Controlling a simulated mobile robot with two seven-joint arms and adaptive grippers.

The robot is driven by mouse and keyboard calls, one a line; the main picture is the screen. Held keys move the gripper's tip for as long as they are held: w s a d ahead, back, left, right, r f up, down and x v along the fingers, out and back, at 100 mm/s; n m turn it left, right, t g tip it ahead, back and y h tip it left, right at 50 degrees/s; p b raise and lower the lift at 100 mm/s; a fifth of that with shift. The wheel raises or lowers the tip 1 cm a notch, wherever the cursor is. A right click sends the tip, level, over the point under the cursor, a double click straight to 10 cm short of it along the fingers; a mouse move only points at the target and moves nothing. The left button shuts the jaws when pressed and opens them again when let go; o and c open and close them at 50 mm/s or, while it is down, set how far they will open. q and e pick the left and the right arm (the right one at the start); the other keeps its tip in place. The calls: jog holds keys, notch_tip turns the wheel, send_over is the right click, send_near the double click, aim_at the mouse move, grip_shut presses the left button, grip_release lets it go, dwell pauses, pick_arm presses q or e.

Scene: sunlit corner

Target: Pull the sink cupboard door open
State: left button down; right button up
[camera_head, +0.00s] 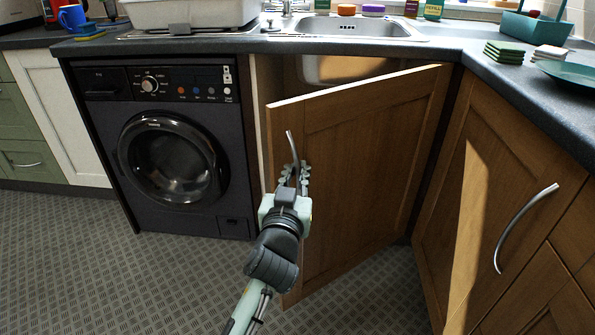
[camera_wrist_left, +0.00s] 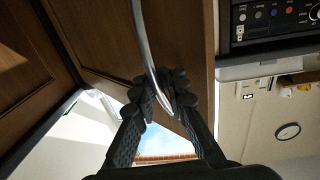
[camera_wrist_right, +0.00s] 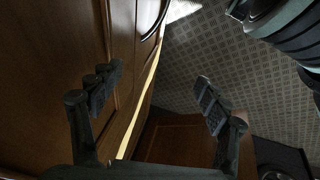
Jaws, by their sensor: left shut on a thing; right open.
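The sink cupboard door (camera_head: 365,150) is brown wood and stands partly open below the sink, with its free edge swung out toward me. A gap shows above it into the cupboard. Its curved metal handle (camera_head: 291,146) is near the free edge. My left gripper (camera_head: 294,172) is shut on the handle. The left wrist view also shows the handle (camera_wrist_left: 148,45) running down between the fingers (camera_wrist_left: 163,95). My right gripper (camera_wrist_right: 158,98) is open and empty in the right wrist view, close to brown wooden fronts. It is out of sight in the head view.
A dark washing machine (camera_head: 170,150) stands left of the open door. Another closed wooden cupboard front (camera_head: 500,190) with a curved handle (camera_head: 522,225) is on the right. The grey patterned floor (camera_head: 140,280) is clear. The counter (camera_head: 430,50) above carries a sink (camera_head: 345,27) and small items.

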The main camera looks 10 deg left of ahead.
pick_arm(q)
jog(key=shift+s+d+f, duration=0.1)
jog(key=shift+s, duration=0.2)
jog(key=c, duration=1.8)
grip_release()
jog(key=shift+c, duration=0.2)
